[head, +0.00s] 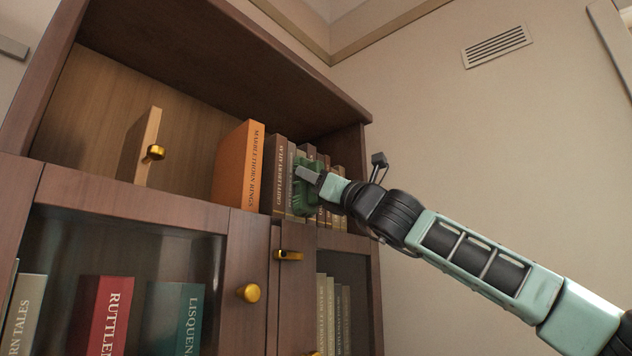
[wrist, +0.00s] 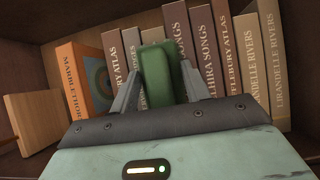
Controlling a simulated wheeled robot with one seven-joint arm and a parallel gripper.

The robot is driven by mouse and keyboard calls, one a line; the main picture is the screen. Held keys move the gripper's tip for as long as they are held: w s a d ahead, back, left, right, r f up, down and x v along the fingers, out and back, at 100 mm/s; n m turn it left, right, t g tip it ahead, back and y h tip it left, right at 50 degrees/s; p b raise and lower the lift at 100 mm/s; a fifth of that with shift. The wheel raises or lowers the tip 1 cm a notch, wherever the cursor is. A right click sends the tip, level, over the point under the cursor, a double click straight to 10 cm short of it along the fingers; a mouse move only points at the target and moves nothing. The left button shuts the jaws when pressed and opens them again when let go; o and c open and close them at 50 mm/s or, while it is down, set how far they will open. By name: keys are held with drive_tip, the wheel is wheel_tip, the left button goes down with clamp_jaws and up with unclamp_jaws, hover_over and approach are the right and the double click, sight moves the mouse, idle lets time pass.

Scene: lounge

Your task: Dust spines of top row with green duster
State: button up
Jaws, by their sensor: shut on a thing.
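The green duster (head: 304,188) is at the top row of books, held in my gripper (head: 318,180). In the wrist view the duster (wrist: 157,75) stands between the two grey fingers of my gripper (wrist: 160,92), which are shut on it. It covers part of the spines in the middle of the row; whether it touches them I cannot tell. The top row has an orange book (head: 239,165) at its left end, then a brown book (head: 277,174) and several brown, grey and cream books. The cream books (wrist: 270,60) at the right end show in the wrist view.
A wooden block with a brass knob (head: 147,148) stands on the top shelf, left of the books, with free room between. Below are glass cabinet doors with a brass knob (head: 248,293) and a brass latch (head: 288,255). The cabinet's right side wall (head: 352,160) bounds the row.

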drive_tip(key=shift+s+d+r+b, duration=0.1)
drive_tip(key=shift+s+d+b, duration=0.7)
drive_tip(key=shift+d, duration=0.35)
drive_tip(key=shift+s+d+b, duration=0.6)
drive_tip(key=shift+s+d, duration=0.25)
drive_tip(key=shift+d, duration=0.25)
drive_tip(key=shift+s+d, duration=0.1)
drive_tip(key=shift+s+d+b, duration=0.85)
drive_tip(key=shift+d, duration=0.25)
